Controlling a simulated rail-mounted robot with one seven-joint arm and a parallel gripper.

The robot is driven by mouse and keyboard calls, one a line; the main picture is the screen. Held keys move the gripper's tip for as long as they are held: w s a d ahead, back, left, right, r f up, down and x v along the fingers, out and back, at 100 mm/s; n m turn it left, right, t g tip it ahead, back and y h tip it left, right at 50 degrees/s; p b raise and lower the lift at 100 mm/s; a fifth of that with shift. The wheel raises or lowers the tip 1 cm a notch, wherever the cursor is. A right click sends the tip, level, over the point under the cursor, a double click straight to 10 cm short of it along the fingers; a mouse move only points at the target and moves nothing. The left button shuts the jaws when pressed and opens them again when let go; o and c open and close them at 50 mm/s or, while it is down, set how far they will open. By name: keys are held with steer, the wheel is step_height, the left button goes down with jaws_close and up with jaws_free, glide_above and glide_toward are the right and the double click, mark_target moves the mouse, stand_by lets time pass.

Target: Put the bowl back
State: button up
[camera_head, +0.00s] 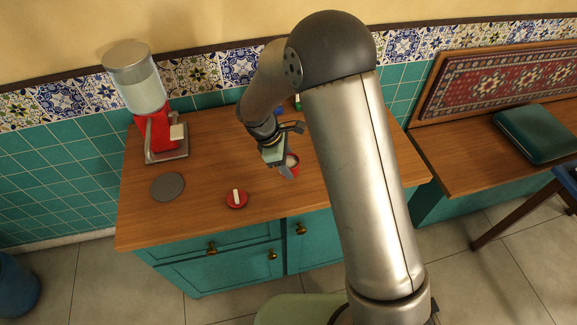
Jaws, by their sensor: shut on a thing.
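A small red bowl (294,161) with a pale inside shows on the right part of the wooden counter (205,225). My gripper (287,172) points down at the bowl's left side and is shut on it. The fingers and the wrist hide part of the bowl. I cannot tell whether the bowl touches the counter or is held just above it.
A red round lid (236,200) with a white handle lies left of the bowl. A grey disc (167,187) lies farther left. A red dispenser (155,135) with a clear container stands at the back left. My arm hides the counter's right part.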

mark_target(289, 166)
steer(key=shift+w+d+f, duration=0.15)
steer(key=shift+f, duration=0.1)
steer(key=shift+w+f, duration=0.1)
steer(key=shift+f, duration=1.5)
steer(key=shift+f, duration=0.2)
steer(key=o, duration=1.2)
steer(key=shift+r, duration=0.15)
